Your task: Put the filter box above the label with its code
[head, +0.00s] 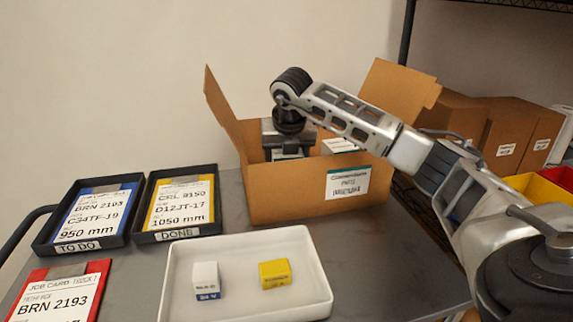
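An open cardboard box (290,205) with a white printed label (348,184) stands at the back of the table. Inside it, a white box with a dark green edge (340,146) shows at the right. My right gripper (287,152) points down into the left part of the carton, over another pale, green-edged box. The carton's front wall and the gripper body hide the fingertips, so I cannot tell whether they are open or shut. My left gripper is not in view.
A white tray (242,309) in front holds a white-and-blue box (206,281) and a yellow box (274,273). Black trays marked TO DO (78,246) and DONE (178,234) hold cards at left. A red-framed job card (60,295) lies front left. More cartons (508,135) stand at right.

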